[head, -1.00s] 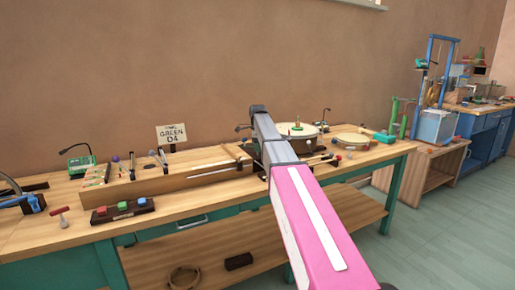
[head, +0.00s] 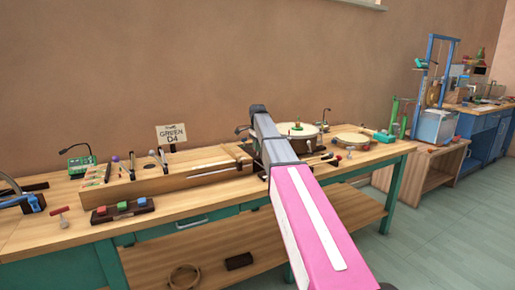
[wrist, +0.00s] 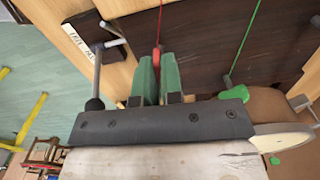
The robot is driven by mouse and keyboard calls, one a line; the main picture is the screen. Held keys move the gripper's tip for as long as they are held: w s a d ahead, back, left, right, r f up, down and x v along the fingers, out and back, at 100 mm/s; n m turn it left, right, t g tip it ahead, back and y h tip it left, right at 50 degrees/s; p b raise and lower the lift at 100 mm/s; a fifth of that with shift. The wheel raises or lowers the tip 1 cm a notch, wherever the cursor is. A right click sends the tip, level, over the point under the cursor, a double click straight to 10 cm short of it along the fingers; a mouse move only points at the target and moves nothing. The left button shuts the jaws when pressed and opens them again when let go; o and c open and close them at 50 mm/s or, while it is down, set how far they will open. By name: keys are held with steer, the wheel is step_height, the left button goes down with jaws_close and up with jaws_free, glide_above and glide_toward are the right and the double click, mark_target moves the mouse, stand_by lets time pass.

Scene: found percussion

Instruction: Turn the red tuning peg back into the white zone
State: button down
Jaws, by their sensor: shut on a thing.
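In the wrist view, the red tuning peg (wrist: 157,52) shows between the two green fingertips of my gripper (wrist: 157,70). My gripper is shut on it, and the fingers hide most of the peg. A thin red string runs up from it over a dark brown board (wrist: 200,35). I cannot make out the white zone or where the peg points. In the head view, my own arm covers the gripper and the peg.
A green peg (wrist: 228,82) with a green string stands right of my gripper. A grey rod with a black ball (wrist: 95,103) is close on the left. In the head view, a drum (head: 297,130) and a "GREEN D4" sign (head: 171,133) stand on the bench.

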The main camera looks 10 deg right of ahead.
steer(key=n, duration=0.4)
steer(key=shift+n, duration=0.4)
steer(key=n, duration=0.3)
steer(key=shift+n, duration=0.3)
steer(key=n, duration=1)
steer(key=shift+n, duration=0.4)
steer(key=n, duration=0.4)
steer(key=shift+n, duration=0.3)
steer(key=n, duration=0.3)
steer(key=shift+n, duration=0.3)
steer(key=n, duration=1.3)
steer(key=shift+n, duration=0.3)
steer(key=n, duration=0.4)
steer(key=shift+n, duration=2.1)
